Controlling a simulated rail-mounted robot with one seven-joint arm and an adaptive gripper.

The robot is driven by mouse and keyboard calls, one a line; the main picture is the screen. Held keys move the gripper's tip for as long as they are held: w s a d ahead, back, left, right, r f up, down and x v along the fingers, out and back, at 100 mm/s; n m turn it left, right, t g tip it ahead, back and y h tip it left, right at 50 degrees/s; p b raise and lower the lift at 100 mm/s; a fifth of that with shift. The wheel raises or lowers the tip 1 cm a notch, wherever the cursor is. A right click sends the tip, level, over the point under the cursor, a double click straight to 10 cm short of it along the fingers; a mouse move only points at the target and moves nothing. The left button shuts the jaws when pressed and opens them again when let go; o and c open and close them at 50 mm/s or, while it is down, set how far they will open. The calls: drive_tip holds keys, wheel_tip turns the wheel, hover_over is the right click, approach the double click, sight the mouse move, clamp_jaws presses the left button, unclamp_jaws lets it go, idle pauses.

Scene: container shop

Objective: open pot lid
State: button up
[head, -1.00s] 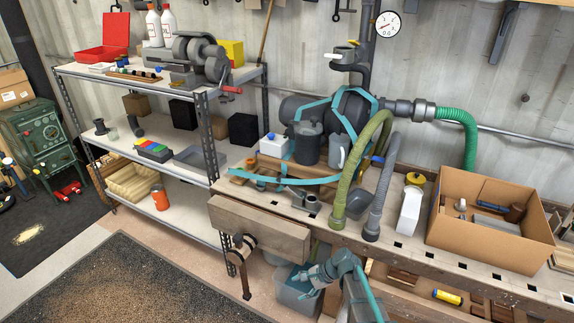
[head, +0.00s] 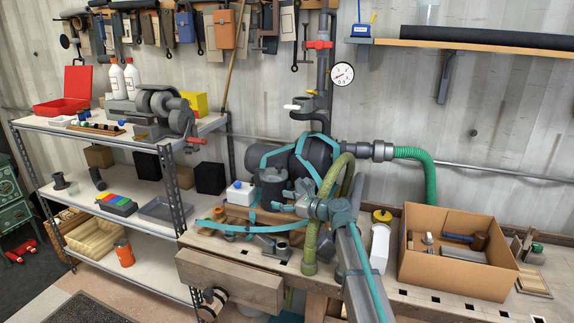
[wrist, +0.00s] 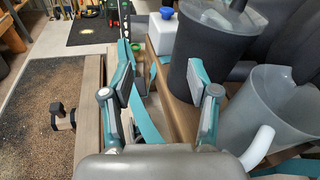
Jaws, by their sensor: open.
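The dark grey pot (head: 269,191) stands at the back of the workbench, partly behind my gripper (head: 290,196) in the head view. In the wrist view the pot (wrist: 208,48) is at upper right, with its lid (wrist: 238,15) on top, cut off by the frame edge. My gripper (wrist: 158,78) is open with nothing between its fingers. Its right finger is in front of the pot's lower side in the picture; I cannot tell whether they touch.
A grey jug (wrist: 262,100) with a white handle stands right of the pot. A white container with a blue cap (head: 240,192) is on its left. Hoses (head: 325,205) rise beside my arm. A cardboard box (head: 455,270) stands at the right.

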sight(282, 166)
drive_tip(key=w+d+r+m+t, duration=0.35)
drive_tip(key=d+r, duration=0.25)
drive_tip(key=r, duration=0.3)
drive_tip(key=shift+g, duration=0.35)
drive_tip(key=p+x, duration=0.1)
drive_tip(key=x, duration=0.2)
drive_tip(key=p+x, duration=0.1)
drive_tip(key=x, duration=0.3)
drive_tip(key=p+x, duration=0.1)
drive_tip(key=x, duration=0.3)
drive_tip(key=shift+w+d+f, duration=0.1)
drive_tip(key=shift+f, duration=0.3)
clamp_jaws()
